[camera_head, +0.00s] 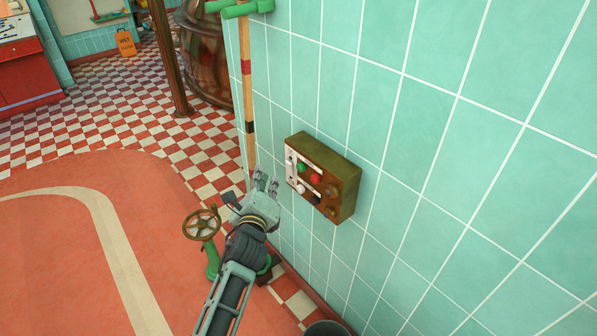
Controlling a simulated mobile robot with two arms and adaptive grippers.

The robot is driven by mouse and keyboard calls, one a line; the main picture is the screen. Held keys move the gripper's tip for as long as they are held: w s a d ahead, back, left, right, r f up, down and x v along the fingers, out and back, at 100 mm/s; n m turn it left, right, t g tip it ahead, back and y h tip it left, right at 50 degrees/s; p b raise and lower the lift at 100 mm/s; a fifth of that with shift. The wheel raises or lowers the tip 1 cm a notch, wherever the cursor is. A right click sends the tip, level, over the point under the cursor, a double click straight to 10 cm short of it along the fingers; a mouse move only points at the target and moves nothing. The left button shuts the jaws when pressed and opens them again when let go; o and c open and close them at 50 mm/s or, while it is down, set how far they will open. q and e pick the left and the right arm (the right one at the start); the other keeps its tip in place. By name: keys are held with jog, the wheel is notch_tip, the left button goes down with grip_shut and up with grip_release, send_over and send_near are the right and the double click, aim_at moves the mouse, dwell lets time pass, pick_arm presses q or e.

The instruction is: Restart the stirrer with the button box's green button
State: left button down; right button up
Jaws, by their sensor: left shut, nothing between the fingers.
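The button box (345,178) is a brass-coloured box fixed to the teal tiled wall. Its face carries a green button (302,168), a red button (316,178), a white button (301,188) and a dark one (314,200). My left gripper (266,180) is shut and empty. In the picture it shows just left of the box and slightly below the green button; I see a gap between its fingertips and the button. My right gripper is not in view. The stirrer cannot be made out.
A brass handwheel (201,224) on a green stand is left of my arm. A striped pole (247,95) stands along the wall. A copper kettle (207,50) and brown post (170,60) are farther back. An orange floor sign (126,44) stands far off. The red floor at left is clear.

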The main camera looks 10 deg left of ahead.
aim_at(300, 167)
pick_arm(q)
jog(key=shift+w+d+b, duration=0.65)
jog(key=shift+w+d, duration=0.3)
jog(key=shift+w, duration=0.25)
jog(key=shift+w+d+b, duration=0.65)
jog(key=shift+w+d, duration=0.25)
jog(key=shift+w, duration=0.25)
jog(key=shift+w+d, duration=0.1)
jog(key=shift+w+d, duration=0.15)
jog(key=shift+w, duration=0.1)
jog(key=shift+w+d+b, duration=0.3)
jog(key=shift+w+b, duration=0.05)
jog(key=shift+b, duration=0.05)
dwell(0.4)
jog(key=shift+s+a, duration=0.1)
jog(key=shift+s+a+p, duration=0.45)
jog(key=shift+s+p, duration=0.2)
